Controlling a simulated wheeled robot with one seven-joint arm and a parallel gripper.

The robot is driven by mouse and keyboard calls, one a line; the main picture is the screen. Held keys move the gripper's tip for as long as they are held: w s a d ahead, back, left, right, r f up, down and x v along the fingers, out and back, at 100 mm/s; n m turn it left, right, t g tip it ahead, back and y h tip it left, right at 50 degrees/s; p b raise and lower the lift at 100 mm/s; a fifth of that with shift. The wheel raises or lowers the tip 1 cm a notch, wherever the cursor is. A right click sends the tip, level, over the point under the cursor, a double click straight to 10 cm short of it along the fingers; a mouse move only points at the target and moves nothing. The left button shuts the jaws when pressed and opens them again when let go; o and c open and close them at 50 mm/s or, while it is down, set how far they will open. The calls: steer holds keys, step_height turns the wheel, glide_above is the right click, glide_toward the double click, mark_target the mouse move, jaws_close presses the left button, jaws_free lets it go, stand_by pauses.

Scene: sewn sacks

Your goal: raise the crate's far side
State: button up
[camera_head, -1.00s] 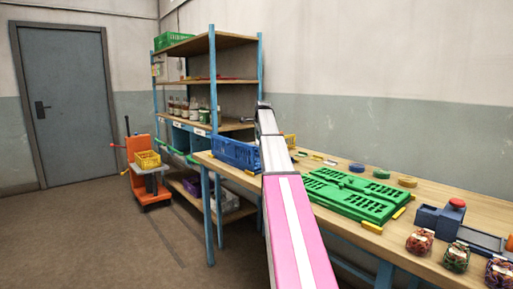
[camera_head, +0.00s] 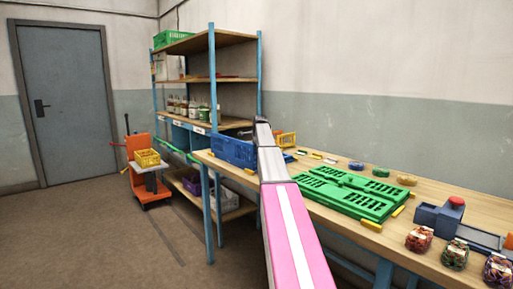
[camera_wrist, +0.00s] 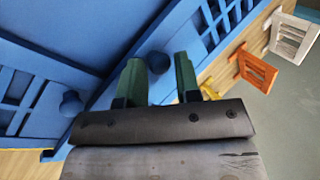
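The blue crate (camera_head: 233,151) stands at the left end of the workbench, with its near wall upright in the head view. In the wrist view its slotted blue panels (camera_wrist: 35,95) fill the left and upper middle, with round blue knobs (camera_wrist: 158,62) on them. My gripper (camera_wrist: 158,72) is over the crate, its two green fingers apart with blue panel and one knob showing between them. I cannot tell whether a finger touches the crate. In the head view my arm hides part of the crate's right end and most of my gripper.
In the wrist view an orange slatted piece (camera_wrist: 257,70) and a white one (camera_wrist: 293,38) are beside the crate.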

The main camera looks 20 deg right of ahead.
jaws_close()
